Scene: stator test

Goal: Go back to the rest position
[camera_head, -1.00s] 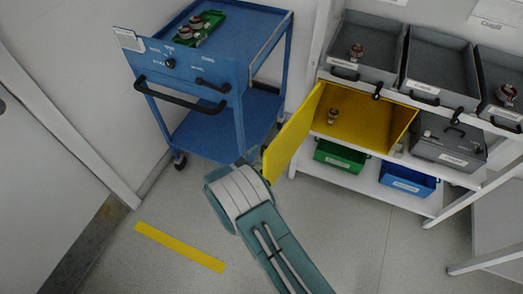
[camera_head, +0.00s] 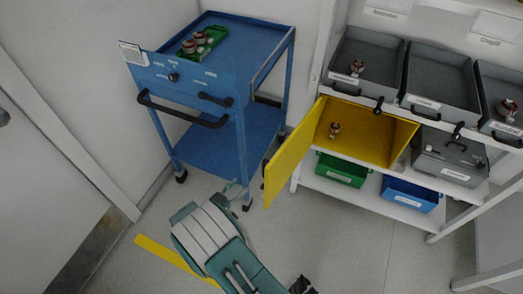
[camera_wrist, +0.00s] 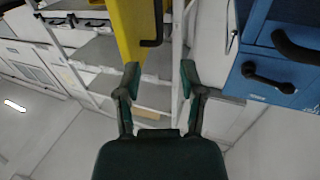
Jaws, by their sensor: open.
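My gripper (camera_wrist: 158,82) is in the wrist view, with its two fingers spread apart and nothing between them. Past its fingertips are the yellow door and the shelf's white frame, at some distance. In the head view my teal and white arm is low in the middle, in front of the blue cart.
The blue cart (camera_head: 205,140) holds a green tray (camera_head: 213,37) with stators. The yellow box (camera_head: 375,134) stands open with a stator (camera_head: 334,130) inside; its door (camera_head: 290,152) juts out near my arm. Grey bins (camera_head: 365,65) line the shelf. Floor is clear at lower right.

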